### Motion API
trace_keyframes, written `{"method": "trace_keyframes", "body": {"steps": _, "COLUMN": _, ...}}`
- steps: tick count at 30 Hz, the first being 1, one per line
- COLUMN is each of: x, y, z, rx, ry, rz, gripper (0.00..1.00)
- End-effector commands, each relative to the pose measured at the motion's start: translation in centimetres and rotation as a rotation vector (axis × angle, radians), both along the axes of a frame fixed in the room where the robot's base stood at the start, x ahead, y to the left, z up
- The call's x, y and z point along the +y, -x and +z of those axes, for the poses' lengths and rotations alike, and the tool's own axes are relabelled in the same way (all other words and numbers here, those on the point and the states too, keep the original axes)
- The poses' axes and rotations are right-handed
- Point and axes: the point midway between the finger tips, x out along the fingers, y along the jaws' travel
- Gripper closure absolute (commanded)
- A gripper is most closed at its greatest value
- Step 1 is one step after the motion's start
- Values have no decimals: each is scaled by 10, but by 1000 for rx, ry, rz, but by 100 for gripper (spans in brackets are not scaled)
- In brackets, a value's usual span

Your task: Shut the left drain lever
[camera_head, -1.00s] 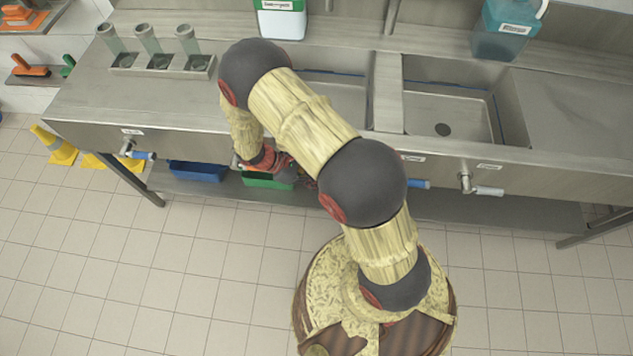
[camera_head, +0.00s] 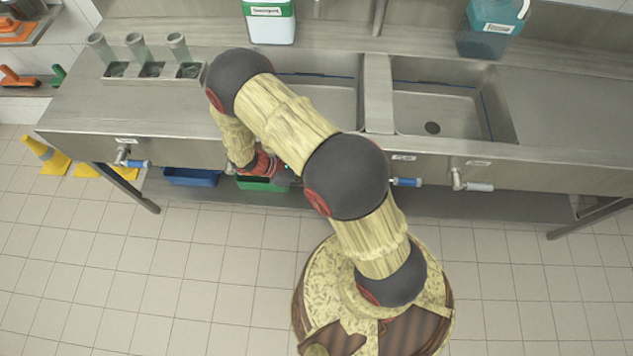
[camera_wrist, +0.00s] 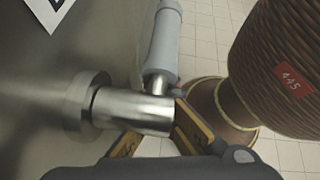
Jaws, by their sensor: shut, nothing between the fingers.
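In the wrist view, a drain valve with a shiny metal body (camera_wrist: 125,110) sticks out from the steel front panel. Its lever, a grey handle (camera_wrist: 163,45) on a short metal neck, points up the picture, away from my gripper. My gripper (camera_wrist: 188,128) is shut and empty. Its fingers are just below and partly behind the valve body; whether they touch it I cannot tell. In the head view, my gripper (camera_head: 279,177) is low in front of the counter, over a green bin (camera_head: 260,184). My arm hides this lever there.
A steel counter (camera_head: 75,110) has two sinks. Other valves on its front include a blue-handled one (camera_head: 137,163) at left, another blue one (camera_head: 406,182), and a grey-handled one (camera_head: 478,187) at right. A blue bin (camera_head: 192,177) stands underneath.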

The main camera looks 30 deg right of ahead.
Motion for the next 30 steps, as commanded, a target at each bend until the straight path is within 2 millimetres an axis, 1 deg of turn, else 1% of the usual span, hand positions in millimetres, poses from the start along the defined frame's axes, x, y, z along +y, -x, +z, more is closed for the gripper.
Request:
{"method": "trace_keyframes", "body": {"steps": 1, "x": -6, "y": 7, "z": 2, "rx": 18, "ry": 11, "rz": -2, "gripper": 100}}
{"method": "trace_keyframes", "body": {"steps": 11, "x": -7, "y": 9, "z": 2, "rx": 22, "ry": 12, "rz": -3, "gripper": 100}}
{"method": "trace_keyframes", "body": {"steps": 15, "x": -2, "y": 5, "z": 5, "rx": 20, "ry": 13, "rz": -2, "gripper": 100}}
{"method": "trace_keyframes", "body": {"steps": 19, "x": 13, "y": -5, "z": 17, "rx": 14, "ry": 11, "rz": -1, "gripper": 100}}
{"method": "trace_keyframes", "body": {"steps": 24, "x": 41, "y": -29, "z": 41, "rx": -5, "ry": 5, "rz": 3, "gripper": 100}}
{"method": "trace_keyframes", "body": {"steps": 30, "x": 68, "y": -45, "z": 60, "rx": -5, "ry": 4, "rz": 3, "gripper": 100}}
